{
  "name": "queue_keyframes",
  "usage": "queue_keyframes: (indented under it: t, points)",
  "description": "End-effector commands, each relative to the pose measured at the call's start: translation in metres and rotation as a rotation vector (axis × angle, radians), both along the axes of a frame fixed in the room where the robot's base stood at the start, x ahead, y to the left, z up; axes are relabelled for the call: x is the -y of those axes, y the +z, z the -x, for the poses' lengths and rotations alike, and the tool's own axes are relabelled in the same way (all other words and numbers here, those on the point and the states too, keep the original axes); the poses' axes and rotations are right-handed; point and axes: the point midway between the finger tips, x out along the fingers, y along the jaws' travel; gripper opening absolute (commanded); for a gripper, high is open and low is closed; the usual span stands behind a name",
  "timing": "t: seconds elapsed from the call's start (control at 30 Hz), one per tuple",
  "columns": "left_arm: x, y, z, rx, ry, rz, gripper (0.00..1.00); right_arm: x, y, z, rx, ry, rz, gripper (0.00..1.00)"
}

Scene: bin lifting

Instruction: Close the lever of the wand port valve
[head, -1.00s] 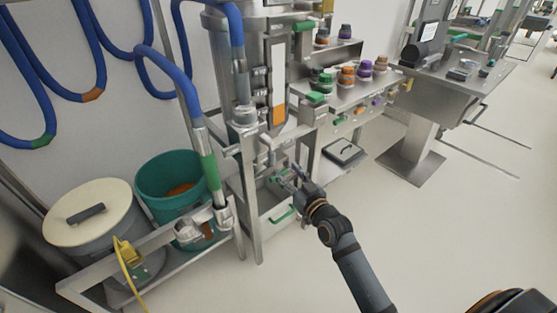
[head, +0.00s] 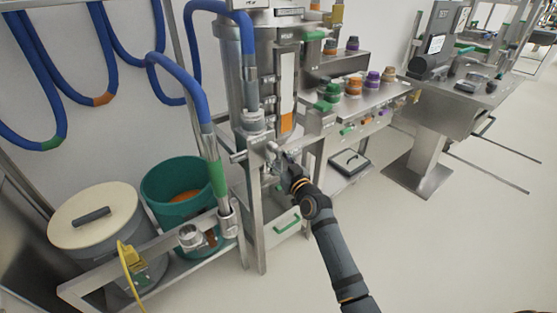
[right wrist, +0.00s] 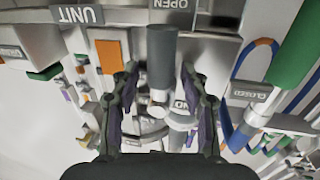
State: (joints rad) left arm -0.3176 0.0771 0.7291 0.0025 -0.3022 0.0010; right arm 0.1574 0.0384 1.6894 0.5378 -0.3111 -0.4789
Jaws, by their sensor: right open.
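In the right wrist view, a dark grey cylindrical lever grip (right wrist: 161,58) stands between the two fingers of my right gripper (right wrist: 160,76). The fingers are spread, with a gap visible on both sides of the grip. Pale metal parts show below the grip, beside a partly hidden label ending in "ND". In the head view my right gripper (head: 279,160) is at the front of the steel unit, below its sight window. The lever is too small and covered to make out there. My left gripper is not in view.
A blue hose with a green cuff (head: 217,178) runs down left of my gripper. A green bin (head: 160,212) and a lidded drum (head: 95,250) stand at left. A shelf with coloured caps (head: 345,98) is at right.

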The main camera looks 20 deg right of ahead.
Motion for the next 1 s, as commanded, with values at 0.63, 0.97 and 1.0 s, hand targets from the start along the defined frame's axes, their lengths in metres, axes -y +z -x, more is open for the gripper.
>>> queue_keyframes:
  t: [0.63, 0.97, 1.0]
  points:
    - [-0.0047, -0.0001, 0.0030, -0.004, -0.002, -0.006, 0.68, 0.0001, -0.0006, 0.0006, -0.001, 0.000, -0.001, 0.00]
    - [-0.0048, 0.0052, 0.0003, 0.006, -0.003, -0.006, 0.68, -0.0007, 0.0005, 0.0011, -0.012, 0.000, -0.028, 0.00]
    - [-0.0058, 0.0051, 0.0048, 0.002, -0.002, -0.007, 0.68, -0.0012, 0.0009, 0.0013, -0.017, 0.000, -0.041, 0.00]
